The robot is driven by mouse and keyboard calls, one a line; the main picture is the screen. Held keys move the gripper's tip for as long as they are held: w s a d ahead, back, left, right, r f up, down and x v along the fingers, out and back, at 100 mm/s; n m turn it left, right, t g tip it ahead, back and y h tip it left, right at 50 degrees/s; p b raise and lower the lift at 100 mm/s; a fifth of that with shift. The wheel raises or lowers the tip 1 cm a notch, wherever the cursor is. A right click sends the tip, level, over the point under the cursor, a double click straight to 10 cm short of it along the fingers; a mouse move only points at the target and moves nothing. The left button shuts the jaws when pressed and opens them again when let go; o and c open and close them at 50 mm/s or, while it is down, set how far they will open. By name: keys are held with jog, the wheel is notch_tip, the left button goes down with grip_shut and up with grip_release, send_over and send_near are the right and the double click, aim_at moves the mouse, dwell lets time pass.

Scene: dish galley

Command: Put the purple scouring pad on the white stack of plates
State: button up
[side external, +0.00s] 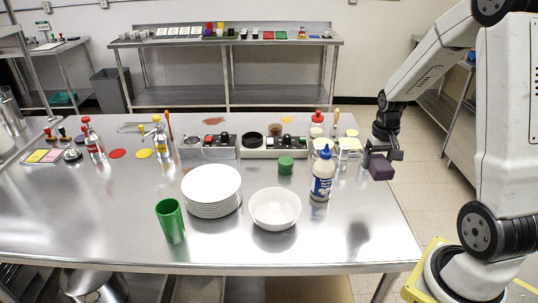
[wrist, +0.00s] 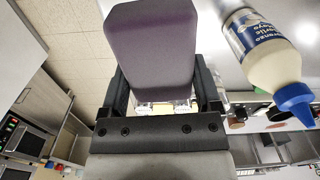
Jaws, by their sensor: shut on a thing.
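The purple scouring pad (side external: 380,167) is a dark purple block, held in the air near the right edge of the steel table. My gripper (side external: 383,155) is shut on it. In the wrist view the pad (wrist: 152,50) sits between the two dark fingers of my gripper (wrist: 158,95). The white stack of plates (side external: 212,187) stands on the table left of centre, well to the left of my gripper. Its top plate is bare. The stack does not show in the wrist view.
A white bottle with a blue cap (side external: 322,178), also in the wrist view (wrist: 262,45), stands between my gripper and the plates. A white bowl (side external: 275,209), green cup (side external: 171,221) and small green container (side external: 286,165) are near the stack. Condiment trays (side external: 273,153) line the table's back.

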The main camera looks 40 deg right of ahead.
notch_tip(320, 180, up, 14)
jog(key=f, duration=0.1)
jog(key=w+a+n, duration=0.4)
jog(key=a+n, duration=0.6)
jog(key=n, duration=0.2)
jog(key=w+a+n, duration=0.4)
jog(key=a+n, duration=0.5)
jog(key=n, duration=0.2)
jog(key=w+a+n, duration=0.4)
jog(key=a+n, duration=0.6)
jog(key=n, duration=0.2)
send_over(232, 192)
jog(key=shift+f, duration=6.9)
